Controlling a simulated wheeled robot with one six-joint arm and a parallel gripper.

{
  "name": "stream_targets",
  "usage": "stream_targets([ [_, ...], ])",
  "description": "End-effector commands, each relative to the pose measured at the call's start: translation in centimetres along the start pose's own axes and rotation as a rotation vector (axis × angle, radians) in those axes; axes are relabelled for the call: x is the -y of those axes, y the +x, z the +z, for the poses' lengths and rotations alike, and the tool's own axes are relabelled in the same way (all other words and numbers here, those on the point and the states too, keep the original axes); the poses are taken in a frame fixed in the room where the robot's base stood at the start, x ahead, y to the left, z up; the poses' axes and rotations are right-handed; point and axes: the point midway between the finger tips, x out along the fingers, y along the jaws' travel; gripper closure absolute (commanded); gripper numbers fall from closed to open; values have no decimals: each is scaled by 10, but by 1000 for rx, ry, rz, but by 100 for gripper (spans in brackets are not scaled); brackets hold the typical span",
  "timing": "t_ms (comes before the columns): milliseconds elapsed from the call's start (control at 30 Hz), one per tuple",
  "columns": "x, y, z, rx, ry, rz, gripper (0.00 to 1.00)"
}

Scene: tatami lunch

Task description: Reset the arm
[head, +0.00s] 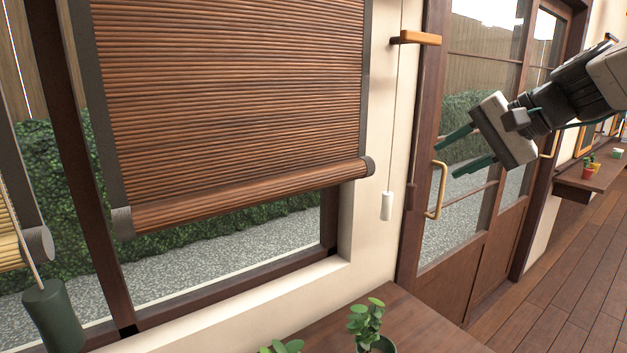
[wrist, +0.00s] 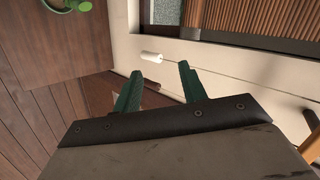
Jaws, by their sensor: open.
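My gripper (head: 462,152) is at the upper right of the head view, in front of the glazed wooden door. Its two green fingers are apart and point to the left, with nothing between them. In the wrist view the gripper (wrist: 158,92) shows the same open fingers at the middle. A white cord pull (head: 387,206) hangs left of the gripper on its cord, apart from the fingers. The pull also shows just beyond the fingers in the wrist view (wrist: 152,57).
A brown slatted blind (head: 230,110) hangs partly lowered over the window. A wooden cabinet top (head: 420,325) with potted plants (head: 368,322) stands below. The door has a brass handle (head: 438,190). A shelf (head: 595,178) with small pots is at the right. The wooden floor (head: 570,290) there is clear.

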Motion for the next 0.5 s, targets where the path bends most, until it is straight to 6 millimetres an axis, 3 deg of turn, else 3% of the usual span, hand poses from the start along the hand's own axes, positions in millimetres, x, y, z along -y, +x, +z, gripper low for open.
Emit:
stream_targets([
  [33, -20, 3, 26, 37, -39, 76, 58],
  [100, -51, 5, 58, 88, -100, 191, 58],
  [300, -145, -9, 145, 224, -298, 522, 58],
  [400, -190, -24, 181, 275, -413, 678, 58],
  [500, -220, -35, 203, 298, -509, 777, 58],
])
